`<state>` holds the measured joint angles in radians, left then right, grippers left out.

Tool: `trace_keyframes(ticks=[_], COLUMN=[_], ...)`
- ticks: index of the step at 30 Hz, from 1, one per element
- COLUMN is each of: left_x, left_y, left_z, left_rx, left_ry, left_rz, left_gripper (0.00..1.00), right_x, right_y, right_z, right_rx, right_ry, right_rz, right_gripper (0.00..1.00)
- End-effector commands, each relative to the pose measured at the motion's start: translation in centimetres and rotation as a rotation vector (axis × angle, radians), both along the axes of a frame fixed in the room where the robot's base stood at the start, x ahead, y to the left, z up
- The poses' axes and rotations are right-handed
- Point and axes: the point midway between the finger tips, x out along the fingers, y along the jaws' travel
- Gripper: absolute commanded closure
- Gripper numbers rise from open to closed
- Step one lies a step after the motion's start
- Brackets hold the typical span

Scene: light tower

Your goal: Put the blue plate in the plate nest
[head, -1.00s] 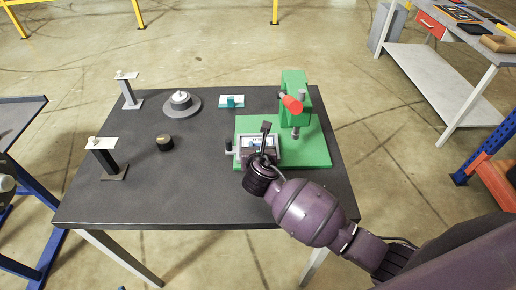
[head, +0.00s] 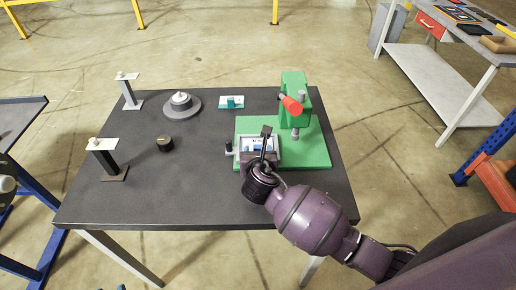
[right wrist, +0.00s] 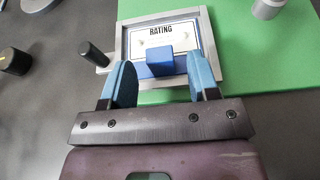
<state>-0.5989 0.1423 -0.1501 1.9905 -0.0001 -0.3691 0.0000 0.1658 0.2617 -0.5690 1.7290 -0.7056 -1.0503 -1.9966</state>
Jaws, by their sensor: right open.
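The blue plate (right wrist: 182,65) has a white face lettered "RATING" and a raised blue block (right wrist: 159,62). It lies within the grey frame of the plate nest (right wrist: 209,34), on the green base; whether it is fully seated I cannot tell. The plate also shows in the head view (head: 257,144), partly behind my gripper. My right gripper (right wrist: 160,76) is open, its blue-padded fingers on either side of the block, apart from it and slightly toward the near side. In the head view the right gripper (head: 266,143) is over the nest's near part. My left gripper is not in view.
A green press (head: 295,96) with a red handle stands behind the nest. A black knob (head: 229,147) sits at the nest's left. A teal piece (head: 231,102), a round grey fixture (head: 181,102), a black cylinder (head: 165,143) and two stands are farther left. The table's front is clear.

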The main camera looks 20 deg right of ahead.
Motion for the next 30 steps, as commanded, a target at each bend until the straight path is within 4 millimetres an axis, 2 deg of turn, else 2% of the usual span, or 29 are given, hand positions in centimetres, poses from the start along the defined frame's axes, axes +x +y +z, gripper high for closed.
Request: trace_keyframes(ticks=[6, 13, 19, 30], left_x=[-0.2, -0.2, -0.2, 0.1], left_y=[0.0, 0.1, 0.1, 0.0], left_z=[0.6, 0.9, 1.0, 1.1], left_rx=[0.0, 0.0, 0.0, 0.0], left_ry=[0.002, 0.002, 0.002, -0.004], left_rz=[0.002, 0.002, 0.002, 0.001], left_gripper=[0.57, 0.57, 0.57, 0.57], right_x=[-3.9, -7.1, -8.2, -8.3], right_y=[1.1, 2.0, 2.3, 2.4], right_z=[1.8, 3.1, 3.6, 3.6], right_rx=[0.002, -0.001, -0.001, -0.001], right_ry=[0.0, 0.0, -0.002, -0.001], right_rz=[0.001, 0.001, 0.0, 0.0], right_gripper=[0.45, 0.45, 0.45, 0.45])
